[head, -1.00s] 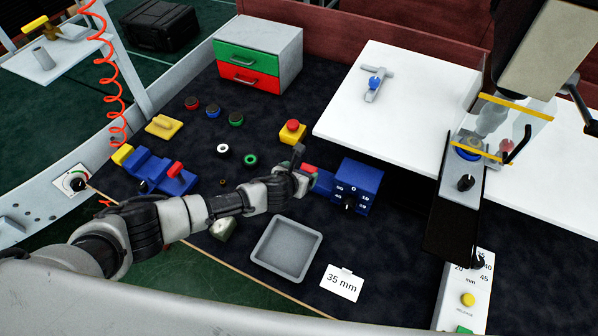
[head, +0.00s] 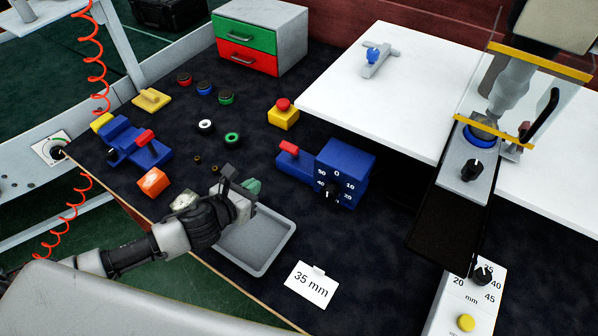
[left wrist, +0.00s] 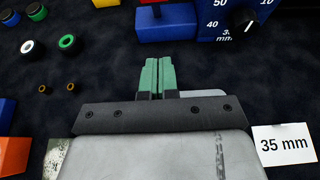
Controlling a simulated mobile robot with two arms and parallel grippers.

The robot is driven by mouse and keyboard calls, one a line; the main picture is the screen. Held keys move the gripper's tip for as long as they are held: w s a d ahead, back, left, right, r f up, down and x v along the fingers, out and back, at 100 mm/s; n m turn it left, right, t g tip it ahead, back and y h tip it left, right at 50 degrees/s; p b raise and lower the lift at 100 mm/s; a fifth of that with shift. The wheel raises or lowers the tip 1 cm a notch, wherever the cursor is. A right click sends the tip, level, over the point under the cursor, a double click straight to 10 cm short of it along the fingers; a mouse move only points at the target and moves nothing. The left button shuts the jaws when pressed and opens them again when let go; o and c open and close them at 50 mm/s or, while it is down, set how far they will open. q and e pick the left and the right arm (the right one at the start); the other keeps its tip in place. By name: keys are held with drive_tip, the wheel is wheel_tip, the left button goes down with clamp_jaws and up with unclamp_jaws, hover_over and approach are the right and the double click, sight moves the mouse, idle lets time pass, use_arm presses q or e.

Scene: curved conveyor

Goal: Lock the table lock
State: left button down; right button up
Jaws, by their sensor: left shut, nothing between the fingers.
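No part in view is labelled as the table lock. A blue block (head: 294,165) with a red lever (head: 289,147) adjoins a blue dial box (head: 352,160) with a black knob (head: 331,190). The left wrist view shows the blue block (left wrist: 167,24) beyond my fingers and the dial box (left wrist: 222,17) to the right. My left gripper (head: 251,186) has green fingertips and is shut and empty, above the grey tray (head: 285,247) and apart from the blue block. In the left wrist view its fingertips (left wrist: 158,76) meet. My right gripper is not in view.
A drill-press-like machine with a yellow-edged clear shield (head: 525,95) and a black knob (head: 472,170) stands right. A red-topped yellow button (head: 284,116) and a white table (head: 400,95) lie beyond. A 35 mm card (head: 311,285) lies in front.

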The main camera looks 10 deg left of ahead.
use_arm(q)
drive_tip(key=p, duration=0.1)
approach(288, 152)
wheel_tip(288, 152, down, 4)
drive_tip(key=w+d, duration=0.1)
drive_tip(key=w, duration=0.2)
drive_tip(key=shift+w+d+r+p, duration=0.3)
drive_tip(key=shift+w+r+p, duration=0.05)
drive_tip(key=shift+w, duration=0.35)
drive_tip(key=shift+w+d+r+p, duration=0.25)
drive_tip(key=shift+w+r+p, duration=0.1)
drive_tip(key=shift+w, duration=0.35)
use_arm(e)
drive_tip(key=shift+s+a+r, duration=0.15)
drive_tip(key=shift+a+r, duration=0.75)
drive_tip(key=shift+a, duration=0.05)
